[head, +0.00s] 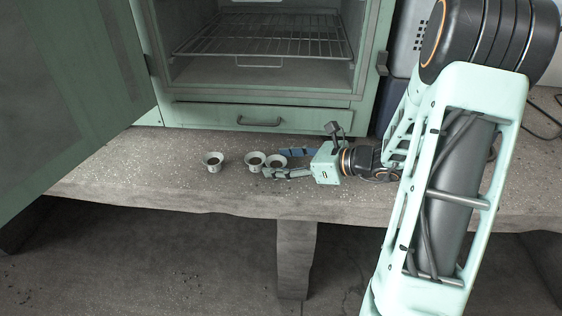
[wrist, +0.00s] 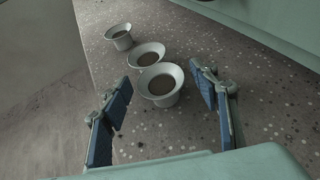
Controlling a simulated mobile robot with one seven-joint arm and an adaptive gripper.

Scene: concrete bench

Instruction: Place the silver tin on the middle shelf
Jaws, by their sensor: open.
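Three small pale grey, flared cups with brown contents stand upright on the bench: a left cup (head: 213,163), a middle cup (head: 255,161) and a right cup (head: 276,162). I cannot tell which is the silver tin. My gripper (head: 274,163) is open, low over the bench, its fingers on either side of the right cup. In the wrist view, the nearest cup (wrist: 162,88) lies between and just ahead of the open fingertips (wrist: 160,82), not gripped. A wire shelf (head: 262,38) is inside the green cabinet; its upper interior is cut off, so I cannot tell which shelf is the middle one.
The cabinet door (head: 70,75) stands open at the left. A drawer front (head: 260,117) with a handle is below the cabinet opening. The bench's front edge (head: 170,208) is close to the cups. The visible wire shelf is empty.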

